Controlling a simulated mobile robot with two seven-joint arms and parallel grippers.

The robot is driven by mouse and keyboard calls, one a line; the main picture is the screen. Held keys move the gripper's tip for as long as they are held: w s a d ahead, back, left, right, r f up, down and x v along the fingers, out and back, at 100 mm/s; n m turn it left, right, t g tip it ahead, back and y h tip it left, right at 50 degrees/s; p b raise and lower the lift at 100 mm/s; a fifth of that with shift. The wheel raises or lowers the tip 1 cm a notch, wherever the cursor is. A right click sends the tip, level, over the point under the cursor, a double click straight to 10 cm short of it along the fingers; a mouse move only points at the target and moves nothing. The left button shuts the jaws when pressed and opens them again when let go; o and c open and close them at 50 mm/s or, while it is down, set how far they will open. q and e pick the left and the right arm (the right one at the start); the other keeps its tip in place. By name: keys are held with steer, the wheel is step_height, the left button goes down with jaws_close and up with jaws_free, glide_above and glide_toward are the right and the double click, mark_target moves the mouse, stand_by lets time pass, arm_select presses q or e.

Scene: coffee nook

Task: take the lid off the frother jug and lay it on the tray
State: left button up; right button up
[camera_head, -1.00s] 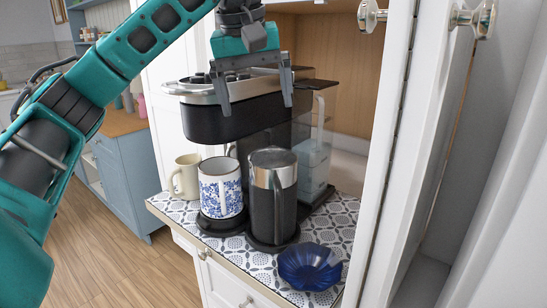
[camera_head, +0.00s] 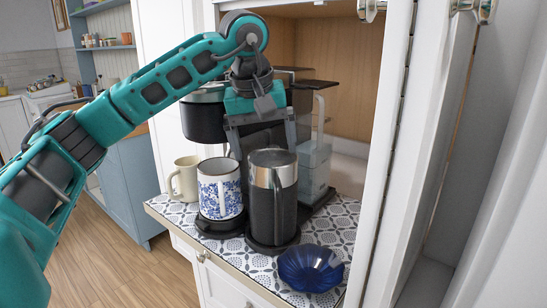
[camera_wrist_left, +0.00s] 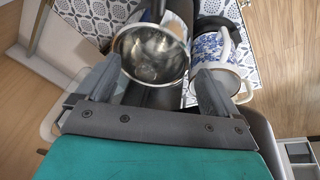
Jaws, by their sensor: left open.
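The frother jug (camera_head: 272,208) is a dark cylinder with a shiny steel upper part and handle, standing upright on a black base beside the coffee machine. My left gripper (camera_head: 263,146) is open and empty, pointing down just above and behind the lid in the head view. In the left wrist view its fingers (camera_wrist_left: 155,75) stand on either side of the lid; contact cannot be told. The patterned tray (camera_head: 215,255) lies under the jug. My right gripper is not in view.
A blue-patterned mug (camera_head: 219,190) stands close left of the jug, with a cream mug (camera_head: 184,178) behind it. A blue glass bowl (camera_head: 310,268) sits at front right. The coffee machine (camera_head: 204,118) is behind. A white cabinet door (camera_head: 390,160) bounds the right.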

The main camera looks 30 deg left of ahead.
arm_select(q)
steer(key=shift+w+a+f, duration=0.1)
steer(key=shift+a, duration=0.1)
steer(key=c, duration=1.2)
steer(key=shift+o, duration=0.2)
steer(key=shift+d, duration=0.1)
